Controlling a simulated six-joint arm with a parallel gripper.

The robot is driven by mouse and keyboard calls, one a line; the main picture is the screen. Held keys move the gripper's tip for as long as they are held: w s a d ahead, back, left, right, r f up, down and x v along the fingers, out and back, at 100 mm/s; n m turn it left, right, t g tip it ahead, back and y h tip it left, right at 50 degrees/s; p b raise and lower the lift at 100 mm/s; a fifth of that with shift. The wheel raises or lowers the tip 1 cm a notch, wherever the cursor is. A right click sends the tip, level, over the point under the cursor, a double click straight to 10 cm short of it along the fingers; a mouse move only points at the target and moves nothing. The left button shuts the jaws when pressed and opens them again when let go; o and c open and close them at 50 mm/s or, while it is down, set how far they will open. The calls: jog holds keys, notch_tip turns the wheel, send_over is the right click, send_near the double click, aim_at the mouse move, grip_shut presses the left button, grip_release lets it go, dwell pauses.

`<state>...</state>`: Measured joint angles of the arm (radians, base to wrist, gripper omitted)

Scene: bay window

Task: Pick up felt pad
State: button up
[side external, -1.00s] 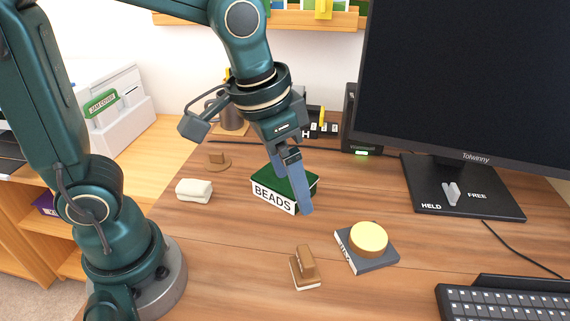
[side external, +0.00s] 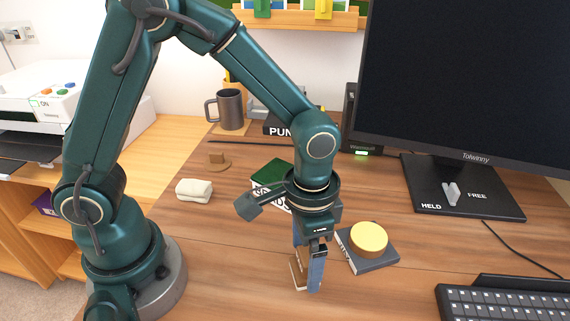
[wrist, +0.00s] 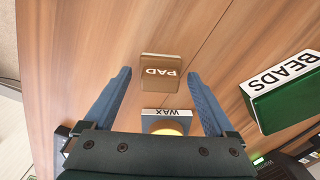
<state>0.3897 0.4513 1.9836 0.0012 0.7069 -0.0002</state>
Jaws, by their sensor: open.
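The felt pad (side external: 296,272), a brown block with a handle and a pale base, stands on the wooden desk, partly hidden behind my gripper in the side view. In the wrist view it shows from above as a brown block marked PAD (wrist: 161,66). My gripper (side external: 311,275) points down over it, open. In the wrist view the two blue fingers (wrist: 160,78) stand apart to either side, with the pad between and slightly beyond their tips. I cannot tell whether a finger touches it.
A yellow round piece (side external: 369,238) sits on a grey block marked WAX (wrist: 167,112), close to the right of my gripper. A green BEADS box (side external: 270,172) stands behind. A white block (side external: 194,190) lies left; the keyboard (side external: 505,302) and monitor base (side external: 440,205) are right.

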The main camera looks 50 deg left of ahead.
aim_at(302, 249)
grip_shut()
jog(key=shift+r, duration=0.1)
jog(key=shift+r, duration=0.5)
jog(key=r, duration=0.1)
jog(key=a+r, duration=0.1)
jog(key=r, duration=0.1)
jog(key=shift+w+r, duration=0.1)
jog(key=shift+r, duration=0.2)
jog(key=a+r, duration=0.6)
jog(key=a, duration=0.4)
jog(key=shift+a, duration=0.35)
jog(key=shift+r, duration=0.1)
